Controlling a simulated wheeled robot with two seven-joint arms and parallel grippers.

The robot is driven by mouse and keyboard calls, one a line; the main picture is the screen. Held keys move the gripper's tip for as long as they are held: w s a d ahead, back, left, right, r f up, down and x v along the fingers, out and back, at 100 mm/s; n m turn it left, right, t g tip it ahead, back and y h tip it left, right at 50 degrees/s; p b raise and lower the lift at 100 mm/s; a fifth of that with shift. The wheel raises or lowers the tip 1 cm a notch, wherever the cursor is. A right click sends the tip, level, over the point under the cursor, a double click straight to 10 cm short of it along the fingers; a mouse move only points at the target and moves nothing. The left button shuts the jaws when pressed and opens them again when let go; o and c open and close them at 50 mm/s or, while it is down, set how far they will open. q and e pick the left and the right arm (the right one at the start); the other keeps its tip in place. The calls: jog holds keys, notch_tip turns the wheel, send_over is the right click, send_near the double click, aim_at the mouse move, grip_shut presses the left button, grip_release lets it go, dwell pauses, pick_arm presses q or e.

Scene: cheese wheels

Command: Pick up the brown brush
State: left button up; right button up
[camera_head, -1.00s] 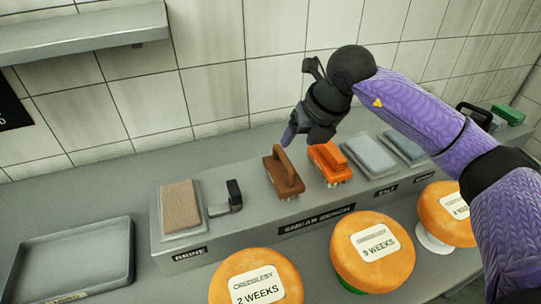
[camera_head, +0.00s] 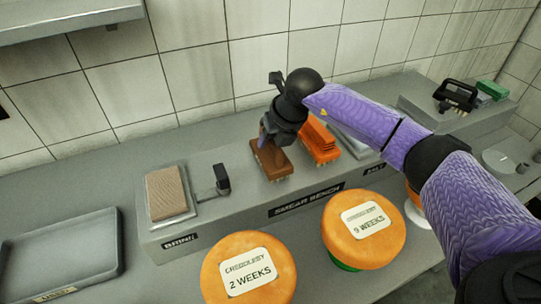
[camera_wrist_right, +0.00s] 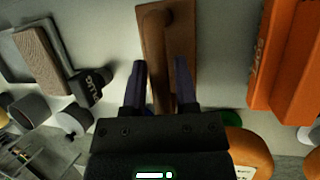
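The brown brush (camera_head: 271,163) lies on the raised grey smear bench, bristles down. My right gripper (camera_head: 266,138) is right above it and hides most of its handle in the head view. In the right wrist view the brush (camera_wrist_right: 183,30) shows its long handle running between the two dark fingers of my right gripper (camera_wrist_right: 161,75). The fingers are apart, one on each side of the handle, with gaps visible, so the gripper is open. How deep the fingertips reach beside the handle is hard to tell. My left gripper is not in view.
An orange brush (camera_head: 318,143) stands close to the right of the brown one. A tan block (camera_head: 166,193) and a small black-handled tool (camera_head: 221,180) are to the left. Orange cheese wheels (camera_head: 364,229) stand in front. A grey tray (camera_head: 60,250) is at far left.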

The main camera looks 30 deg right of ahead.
grip_shut()
dwell(1.1)
